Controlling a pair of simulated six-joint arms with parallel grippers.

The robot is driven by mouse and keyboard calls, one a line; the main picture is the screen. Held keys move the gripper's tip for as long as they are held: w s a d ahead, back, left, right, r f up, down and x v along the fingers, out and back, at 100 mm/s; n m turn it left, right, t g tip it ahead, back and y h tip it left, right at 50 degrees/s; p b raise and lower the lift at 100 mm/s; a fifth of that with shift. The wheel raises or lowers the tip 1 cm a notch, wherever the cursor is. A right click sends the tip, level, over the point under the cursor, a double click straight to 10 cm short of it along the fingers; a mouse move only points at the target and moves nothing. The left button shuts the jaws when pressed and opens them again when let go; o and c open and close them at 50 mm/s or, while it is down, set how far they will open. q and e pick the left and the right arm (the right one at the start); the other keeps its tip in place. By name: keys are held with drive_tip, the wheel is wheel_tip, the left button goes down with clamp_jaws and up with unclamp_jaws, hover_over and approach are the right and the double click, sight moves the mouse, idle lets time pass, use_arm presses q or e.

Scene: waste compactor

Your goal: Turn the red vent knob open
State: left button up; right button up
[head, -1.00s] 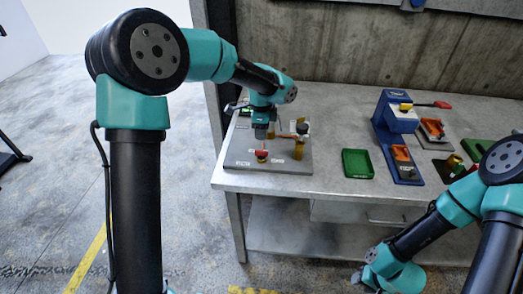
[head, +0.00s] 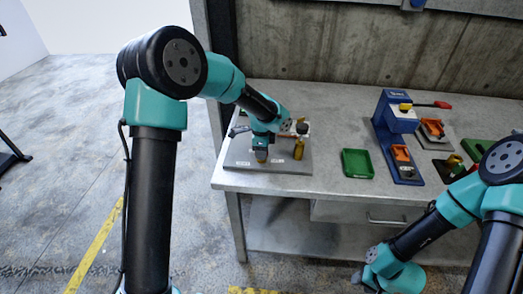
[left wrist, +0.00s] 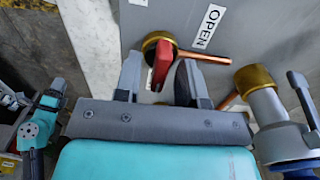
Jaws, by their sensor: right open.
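The red vent knob (left wrist: 162,62) shows in the left wrist view on a round brass fitting (left wrist: 158,40), set on a grey panel (left wrist: 235,30). In the head view my left gripper (head: 261,148) is over the brass fitting (head: 262,156) and hides the red knob. My right gripper (head: 372,277) is open and empty, low in front of the bench.
A copper pipe (left wrist: 205,57) runs right from the fitting. A second brass fitting (left wrist: 255,78) with a grey handle stands close to the right finger. On the bench are a green tray (head: 357,163) and a blue press (head: 397,120).

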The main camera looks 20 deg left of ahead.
use_arm(q)
clamp_jaws()
drive_tip(key=shift+n, duration=0.4)
drive_tip(key=n, duration=1.7)
idle(0.3)
drive_tip(key=shift+n, duration=0.3)
